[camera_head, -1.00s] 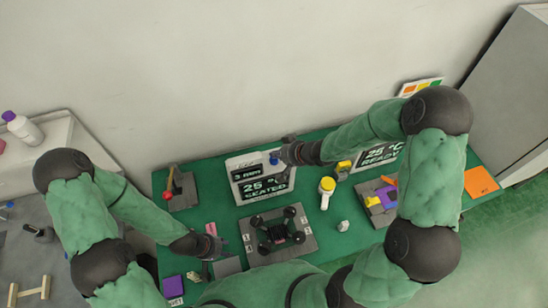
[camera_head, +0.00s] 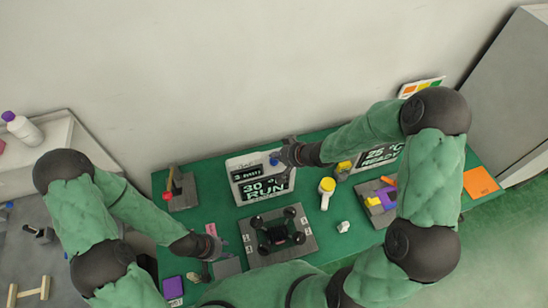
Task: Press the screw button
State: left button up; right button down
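A white display box (camera_head: 236,176) stands at the back of the green table, its dark screens reading what looks like "30" and "RUN". A blue knob (camera_head: 274,159) sits at its upper right; I cannot tell if it is the screw button. My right gripper (camera_head: 282,156) is at this knob, its fingers small and dark, so contact and opening are unclear. My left gripper (camera_head: 212,246) is low over the table's left part, beside a grey plate (camera_head: 227,267); its fingers are too small to read.
A dark fixture with several black posts (camera_head: 278,235) sits mid-table. A red-tipped lever fixture (camera_head: 180,190) is at back left. A white piece with a yellow top (camera_head: 327,190), a second display (camera_head: 379,157) and a grey tray with purple and orange parts (camera_head: 379,207) are to the right.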

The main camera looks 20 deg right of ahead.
pick_arm(q)
jog(key=shift+r+p, duration=1)
jog(key=shift+r, duration=0.1)
pick_arm(e)
jog(key=shift+r, duration=0.9)
pick_arm(q)
jog(key=shift+r, duration=0.1)
pick_arm(e)
notch_tip(320, 180, up, 5)
jog(key=p, duration=0.5)
jog(key=shift+p, duration=0.3)
pick_arm(q)
notch_tip(320, 180, up, 5)
jog(key=shift+r, duration=0.15)
